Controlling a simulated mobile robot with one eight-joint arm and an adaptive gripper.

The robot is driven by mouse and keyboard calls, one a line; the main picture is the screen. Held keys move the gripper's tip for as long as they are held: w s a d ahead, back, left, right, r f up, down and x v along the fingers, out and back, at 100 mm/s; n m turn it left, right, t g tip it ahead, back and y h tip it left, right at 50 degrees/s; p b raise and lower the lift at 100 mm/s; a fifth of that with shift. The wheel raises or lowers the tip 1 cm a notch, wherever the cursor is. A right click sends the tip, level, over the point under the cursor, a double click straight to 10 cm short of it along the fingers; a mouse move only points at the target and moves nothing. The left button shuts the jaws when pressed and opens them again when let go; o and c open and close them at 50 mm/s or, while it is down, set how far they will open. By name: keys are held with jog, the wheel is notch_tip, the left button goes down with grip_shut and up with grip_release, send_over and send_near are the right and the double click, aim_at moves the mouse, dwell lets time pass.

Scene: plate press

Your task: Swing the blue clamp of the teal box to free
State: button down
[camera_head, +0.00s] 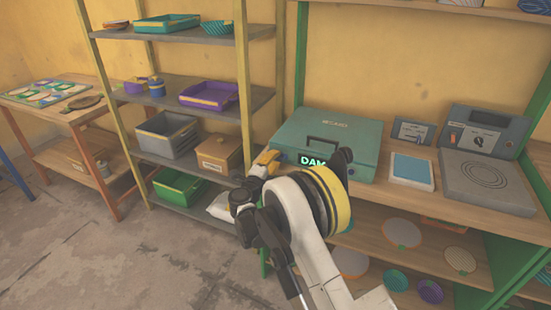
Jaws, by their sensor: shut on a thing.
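The teal box (352,131) stands on the wooden bench, its lid down. A dark handle and a lit green display reading "DAM", the rest covered, show on its front. My gripper (264,160) is at the box's front left corner, seen from behind and partly covered by my own wrist. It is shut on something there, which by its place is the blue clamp. The clamp itself is mostly hidden by the gripper, so its angle cannot be told. My arm covers the lower middle of the box's front.
Right of the box are a blue-and-white pad (412,171), a grey hotplate-like unit (486,182) and control boxes (485,132). A shelf rack with trays (209,95) stands close on the left. Plates (402,232) lie on the bench's lower shelf.

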jog(key=c, duration=1.5)
grip_release()
jog(key=shift+o, duration=0.2)
